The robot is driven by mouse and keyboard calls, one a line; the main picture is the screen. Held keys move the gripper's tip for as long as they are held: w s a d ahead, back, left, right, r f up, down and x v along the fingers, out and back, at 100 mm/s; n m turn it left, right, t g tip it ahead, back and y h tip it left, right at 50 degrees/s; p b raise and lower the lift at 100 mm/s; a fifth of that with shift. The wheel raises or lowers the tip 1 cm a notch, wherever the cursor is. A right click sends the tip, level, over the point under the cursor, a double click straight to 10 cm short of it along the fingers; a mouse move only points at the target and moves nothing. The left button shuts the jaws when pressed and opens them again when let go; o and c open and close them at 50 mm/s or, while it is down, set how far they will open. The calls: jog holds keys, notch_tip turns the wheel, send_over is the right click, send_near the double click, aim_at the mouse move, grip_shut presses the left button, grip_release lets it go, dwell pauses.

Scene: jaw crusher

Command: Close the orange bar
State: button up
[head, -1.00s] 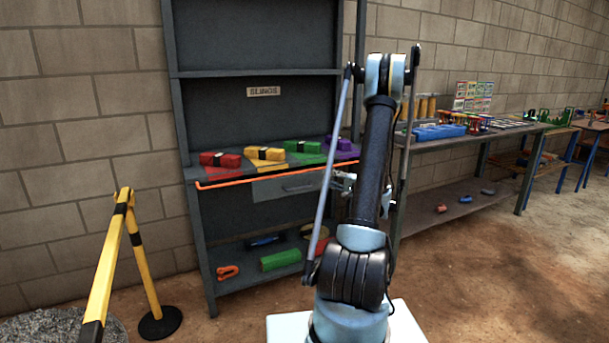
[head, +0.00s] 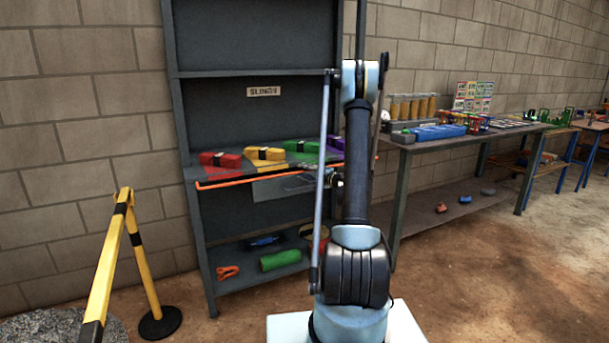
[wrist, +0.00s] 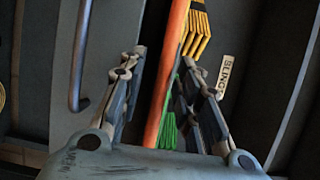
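The orange bar (head: 245,180) runs along the front edge of the sling shelf, and its right part is behind my arm. In the wrist view the orange bar (wrist: 170,75) passes between the two fingers of my gripper (wrist: 160,68). The fingers are apart, with a gap on the left side of the bar; the right finger is nearer to it. I cannot tell whether either finger touches it. In the head view my gripper (head: 333,177) is mostly hidden by my arm in front of the shelf.
Red (head: 220,159), yellow (head: 265,154) and green slings (head: 301,147) lie on the shelf behind the bar. A grey drawer with a handle is below it. A yellow-black barrier (head: 125,235) stands left, and a workbench (head: 420,143) right. The floor between is clear.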

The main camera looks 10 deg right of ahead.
grip_shut()
jog(key=shift+r+g+h, duration=0.25)
jog(key=shift+g+h, duration=0.05)
jog(key=shift+g, duration=0.1)
dwell(0.6)
jog(key=shift+r+m+g+h, duration=0.75)
jog(key=shift+g+h, duration=0.15)
jog(key=shift+g, duration=0.3)
jog(key=w+a+r+m+g+h, duration=0.1)
jog(key=w+r+m+g+h, duration=0.2)
jog(key=g, duration=1)
jog(key=shift+w+a+r+h, duration=0.3)
jog(key=shift+w+h, duration=0.5)
jog(key=shift+h, duration=0.4)
jog(key=shift+g, duration=0.4)
jog(key=shift+r, duration=0.1)
